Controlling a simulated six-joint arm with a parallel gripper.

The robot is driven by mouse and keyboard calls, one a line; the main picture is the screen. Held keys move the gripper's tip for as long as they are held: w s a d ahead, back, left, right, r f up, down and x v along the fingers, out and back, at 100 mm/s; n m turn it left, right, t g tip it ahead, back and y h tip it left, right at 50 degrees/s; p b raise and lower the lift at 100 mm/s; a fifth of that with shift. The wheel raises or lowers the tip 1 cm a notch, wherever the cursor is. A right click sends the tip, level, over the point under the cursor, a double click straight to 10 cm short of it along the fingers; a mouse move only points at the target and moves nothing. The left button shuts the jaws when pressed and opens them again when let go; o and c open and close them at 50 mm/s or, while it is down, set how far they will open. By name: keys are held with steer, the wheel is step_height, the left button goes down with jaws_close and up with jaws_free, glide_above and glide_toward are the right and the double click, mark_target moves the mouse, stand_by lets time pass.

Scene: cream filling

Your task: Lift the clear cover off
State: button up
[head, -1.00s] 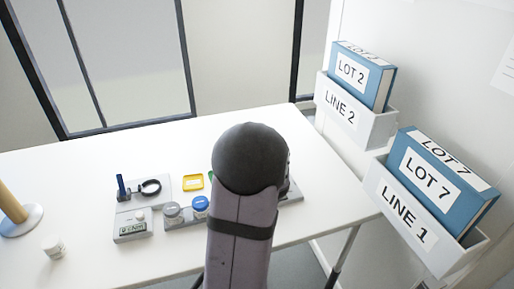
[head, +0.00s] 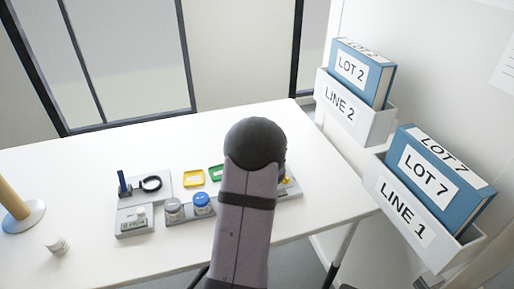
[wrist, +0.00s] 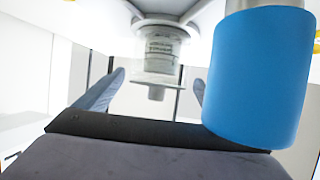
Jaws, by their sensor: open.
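In the wrist view a clear, see-through cylinder, seemingly the clear cover (wrist: 160,48), stands with its closed end towards my gripper (wrist: 150,88). A small grey knob sticks out of that end. My two fingers are open, one on each side of the knob in the picture; I cannot tell whether they touch it. A large blue cylinder, seemingly a blue lid (wrist: 258,75), is close to the camera at the right and partly hides the right finger. In the head view a grey-topped jar (head: 174,209) stands beside a blue-lidded jar (head: 203,203). My arm hides my gripper there.
A grey station with a dark ring (head: 151,183) and a small display unit (head: 133,223) is left of the jars. A yellow tray (head: 194,178) and a green tray (head: 216,173) lie behind them. A small white bottle (head: 57,244) stands at the left. The back table is clear.

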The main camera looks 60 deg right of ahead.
steer(key=shift+p+x, duration=0.45)
steer(key=shift+x, duration=2.1)
steer(key=shift+s+f, duration=0.15)
steer(key=c, duration=1.2)
